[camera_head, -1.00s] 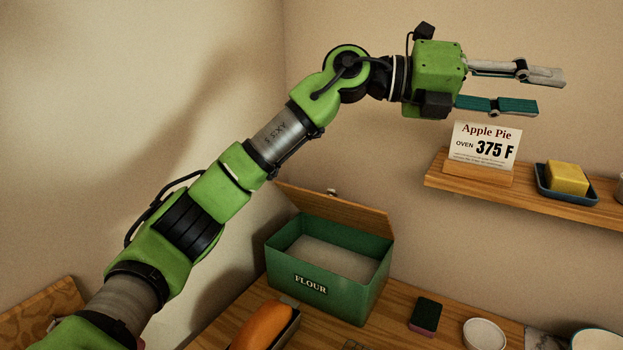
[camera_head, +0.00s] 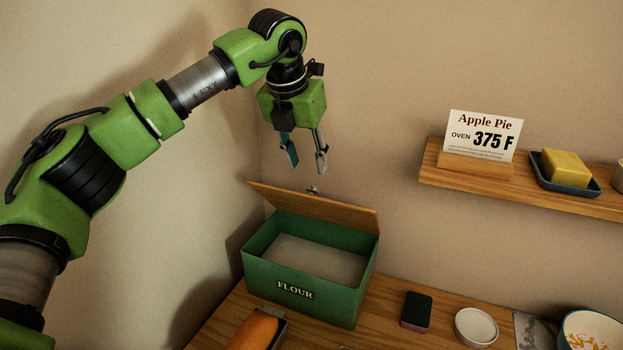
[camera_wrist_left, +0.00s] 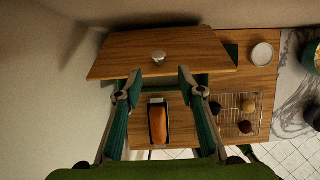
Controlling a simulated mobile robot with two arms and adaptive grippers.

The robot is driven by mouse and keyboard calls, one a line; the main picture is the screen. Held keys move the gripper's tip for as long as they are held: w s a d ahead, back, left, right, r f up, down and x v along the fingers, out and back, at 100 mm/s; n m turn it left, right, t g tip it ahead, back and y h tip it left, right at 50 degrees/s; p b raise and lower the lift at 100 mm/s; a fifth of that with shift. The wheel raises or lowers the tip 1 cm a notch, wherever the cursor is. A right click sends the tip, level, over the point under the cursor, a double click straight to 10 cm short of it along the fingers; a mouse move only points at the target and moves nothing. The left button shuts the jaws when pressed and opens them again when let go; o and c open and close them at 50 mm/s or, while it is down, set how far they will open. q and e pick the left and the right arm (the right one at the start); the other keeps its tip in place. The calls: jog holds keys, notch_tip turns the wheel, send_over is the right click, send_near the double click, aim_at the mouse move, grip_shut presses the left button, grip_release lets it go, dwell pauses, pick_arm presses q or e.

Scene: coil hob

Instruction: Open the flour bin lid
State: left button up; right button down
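The green flour bin (camera_head: 335,303) stands on the wooden counter near the corner, its label facing me. Its wooden lid (camera_head: 320,209) is raised along the back edge and tilted up, so the pale flour (camera_head: 305,258) inside shows. The lid's small knob (camera_head: 313,190) pokes out behind it. In the left wrist view the lid (camera_wrist_left: 195,55) lies ahead with its knob (camera_wrist_left: 159,57) facing the camera. My left gripper (camera_head: 307,166) points down above the lid, fingers apart and empty, not visibly touching anything.
An orange loaf (camera_head: 254,332) in a dark pan sits in front of the bin. A sponge (camera_head: 416,311), a white dish (camera_head: 476,327) and a bowl (camera_head: 590,330) stand to the right. A wall shelf (camera_head: 520,192) holds a recipe card and butter.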

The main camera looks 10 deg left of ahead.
aim_at(312, 187)
pick_arm(q)
jog(key=p+x, duration=0.1)
jog(key=x, duration=0.2)
jog(key=p+x, duration=0.1)
jog(key=x, duration=0.2)
jog(key=shift+w+a+f, duration=0.15)
jog(key=shift+w+f, duration=0.15)
jog(key=shift+f, duration=0.05)
jog(key=shift+x, duration=0.8)
jog(key=shift+f, duration=0.15)
jog(key=shift+s, duration=0.1)
grip_shut()
jog(key=shift+p, duration=0.3)
